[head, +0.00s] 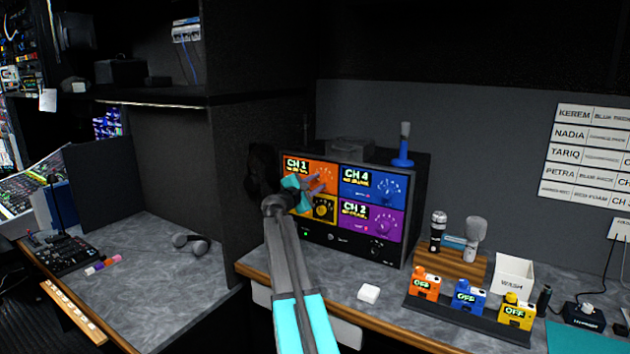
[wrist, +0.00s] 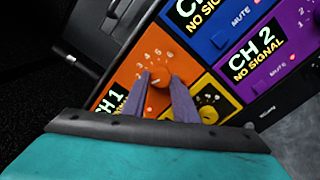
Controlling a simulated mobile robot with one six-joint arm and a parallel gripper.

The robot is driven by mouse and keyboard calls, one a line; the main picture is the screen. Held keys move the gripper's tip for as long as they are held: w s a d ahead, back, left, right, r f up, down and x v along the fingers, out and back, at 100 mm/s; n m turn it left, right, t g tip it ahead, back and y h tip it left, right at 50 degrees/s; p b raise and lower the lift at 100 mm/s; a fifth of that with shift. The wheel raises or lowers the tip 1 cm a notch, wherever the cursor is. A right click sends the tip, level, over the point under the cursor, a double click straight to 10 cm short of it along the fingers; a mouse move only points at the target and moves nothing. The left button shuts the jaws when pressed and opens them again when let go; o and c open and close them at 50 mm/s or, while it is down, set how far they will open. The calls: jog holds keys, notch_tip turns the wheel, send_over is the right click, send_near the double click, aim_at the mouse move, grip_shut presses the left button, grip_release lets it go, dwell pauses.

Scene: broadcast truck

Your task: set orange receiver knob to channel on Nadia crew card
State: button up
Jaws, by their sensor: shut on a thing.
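The receiver rack (head: 423,205) stands on the counter with orange, blue, yellow and purple panels. The orange panel (head: 325,172) reads CH 1, with smaller text below that looks like NO SIGNAL in the wrist view.
The blue panel (head: 373,184) reads CH 4 and the purple panel (head: 370,218) CH 2. My arm hides part of the yellow panel. Orange, blue and yellow packs (head: 467,294) reading OFF stand in a tray at right. Microphones (head: 438,230) stand in a wooden block behind them.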

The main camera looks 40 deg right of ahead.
jog(key=shift+s+d+r+n+p, duration=0.1)
jog(key=shift+r+n+p, duration=0.1)
jog(key=shift+n, duration=0.2)
jog(key=shift+s+d+r+n+p, duration=0.1)
jog(key=shift+n+p, duration=0.1)
jog(key=shift+n, duration=0.2)
jog(key=shift+f, duration=0.1)
jog(key=o, duration=1.1)
jog(key=shift+c, duration=0.2)
jog(key=shift+w+a+f, duration=0.1)
jog(key=shift+f, duration=0.1)
jog(key=shift+a, duration=0.1)
jog(key=shift+b+v, duration=0.3)
jog(key=shift+v, duration=0.6)
jog(key=b+v, duration=0.2)
jog(key=v, duration=0.9)
jog(key=shift+a, duration=0.4)
